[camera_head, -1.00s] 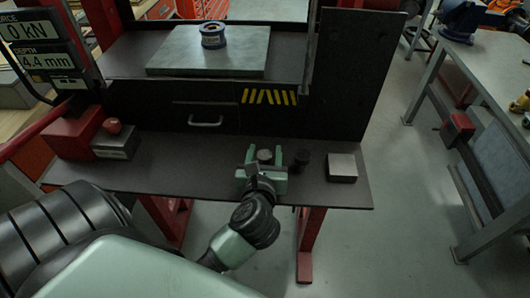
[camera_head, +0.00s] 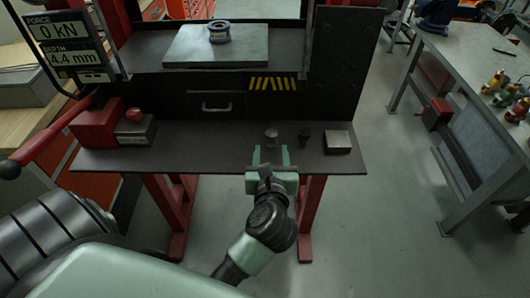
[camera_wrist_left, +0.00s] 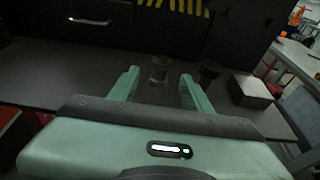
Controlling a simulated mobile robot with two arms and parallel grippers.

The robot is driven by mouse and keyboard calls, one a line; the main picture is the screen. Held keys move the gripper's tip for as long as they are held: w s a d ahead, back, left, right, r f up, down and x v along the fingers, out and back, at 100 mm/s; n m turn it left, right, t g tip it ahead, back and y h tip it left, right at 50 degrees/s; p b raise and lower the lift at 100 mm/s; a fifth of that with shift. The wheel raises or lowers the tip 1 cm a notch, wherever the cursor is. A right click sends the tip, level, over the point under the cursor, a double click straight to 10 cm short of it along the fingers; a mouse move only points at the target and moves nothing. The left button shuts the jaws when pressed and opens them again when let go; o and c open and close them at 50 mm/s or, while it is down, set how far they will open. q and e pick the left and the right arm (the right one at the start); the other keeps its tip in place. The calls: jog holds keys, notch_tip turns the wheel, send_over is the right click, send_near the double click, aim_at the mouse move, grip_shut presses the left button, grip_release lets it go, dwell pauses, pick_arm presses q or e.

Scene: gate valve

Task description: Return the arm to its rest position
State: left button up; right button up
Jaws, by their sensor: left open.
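My left gripper (camera_head: 270,158) is open and empty at the front edge of the dark shelf (camera_head: 205,150). Its green fingers also show in the left wrist view (camera_wrist_left: 160,86), pointing forward and spread apart. A small grey metal cylinder (camera_head: 271,132) stands upright on the shelf just beyond the fingertips. In the left wrist view the cylinder (camera_wrist_left: 159,70) appears between the fingers but farther off. My left arm reaches in from the lower left of the head view. My right gripper is not in view.
A black knob-like piece (camera_head: 304,136) and a metal block (camera_head: 338,142) sit right of the cylinder. A red-knobbed box (camera_head: 134,129) is at the shelf's left. Open floor lies right, before a bench (camera_head: 465,75).

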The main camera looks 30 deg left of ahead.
pick_arm(q)
jog(key=shift+w+f, duration=0.15)
jog(key=shift+w, duration=0.1)
jog(key=shift+r, duration=0.25)
jog(key=d+r+m+t+h, duration=0.95)
jog(key=r+m, duration=0.45)
jog(key=m, duration=0.5)
jog(key=s+d+f+m+g+h, duration=0.5)
jog(key=d+f+m+g+h, duration=0.4)
jog(key=m, duration=0.7)
jog(key=s+a+f+m+g+y, duration=0.3)
jog(key=s+f+m+g+y, duration=0.3)
jog(key=f, duration=0.7)
jog(key=s+a+f+m+g+y, duration=0.35)
jog(key=s+a+f+y, duration=0.2)
jog(key=s+a, duration=0.5)
notch_tip(320, 180, down, 29)
jog(key=s+g+h+b, duration=0.1)
jog(key=g, duration=0.1)
jog(key=s+a+f, duration=0.1)
jog(key=s+f, duration=0.7)
jog(key=s+a+f+b, duration=0.1)
jog(key=s+a+f, duration=0.1)
jog(key=s+f, duration=0.5)
jog(key=shift+s+a+f+g, duration=0.25)
jog(key=shift+s+f+g, duration=0.1)
jog(key=shift+f, duration=0.2)
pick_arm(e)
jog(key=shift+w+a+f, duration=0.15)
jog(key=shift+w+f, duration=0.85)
